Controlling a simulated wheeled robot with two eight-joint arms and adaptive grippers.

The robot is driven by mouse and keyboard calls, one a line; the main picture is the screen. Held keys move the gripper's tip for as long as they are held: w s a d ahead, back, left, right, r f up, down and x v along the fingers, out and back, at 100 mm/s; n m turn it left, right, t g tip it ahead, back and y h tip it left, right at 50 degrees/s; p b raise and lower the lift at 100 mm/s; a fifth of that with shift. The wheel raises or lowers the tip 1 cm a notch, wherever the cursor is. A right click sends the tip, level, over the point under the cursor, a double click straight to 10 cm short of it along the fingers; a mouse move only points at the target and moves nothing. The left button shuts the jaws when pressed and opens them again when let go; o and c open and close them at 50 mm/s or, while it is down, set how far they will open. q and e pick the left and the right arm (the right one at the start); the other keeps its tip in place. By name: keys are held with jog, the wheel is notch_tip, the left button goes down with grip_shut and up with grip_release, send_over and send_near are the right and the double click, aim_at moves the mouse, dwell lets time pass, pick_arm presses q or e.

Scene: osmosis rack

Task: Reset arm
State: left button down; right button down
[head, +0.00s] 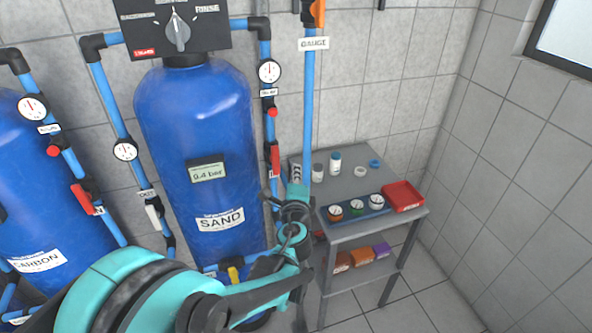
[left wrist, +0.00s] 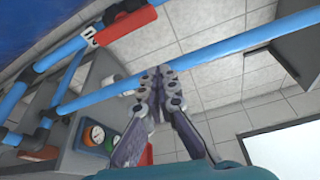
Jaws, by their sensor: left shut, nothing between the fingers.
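My left arm comes in from the lower left of the head view, and its gripper (head: 296,173) is in front of the grey side table's left edge, near the blue pipe under the GAUGE label. In the left wrist view the two fingers of my left gripper (left wrist: 158,78) meet at their tips with nothing between them. A blue pipe passes just behind the fingertips there; I cannot tell whether they touch it. My right gripper is in neither view.
A blue SAND tank (head: 195,130) with pipes, gauges and valves stands left of the gripper. The grey table (head: 345,190) holds jars, small gauges and a red tray (head: 403,195); boxes lie on its lower shelf. The floor at lower right is clear.

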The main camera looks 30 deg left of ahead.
pick_arm(q)
jog(key=shift+s, duration=0.1)
jog(key=s+d+f+n+g+h+b, duration=0.1)
jog(key=s+d+f+n+g+h, duration=0.2)
jog(key=s+d+f+n, duration=0.3)
jog(key=s+d+f+n+g+h+b, duration=0.1)
jog(key=s+d+f+n+g+h, duration=0.3)
jog(key=s+d+n, duration=0.4)
jog(key=s+d+f+h, duration=0.1)
jog(key=s+d+f, duration=0.1)
jog(key=s, duration=0.4)
jog(key=shift+d+g+h, duration=0.3)
jog(key=shift+d+h, duration=0.1)
jog(key=shift+d, duration=0.3)
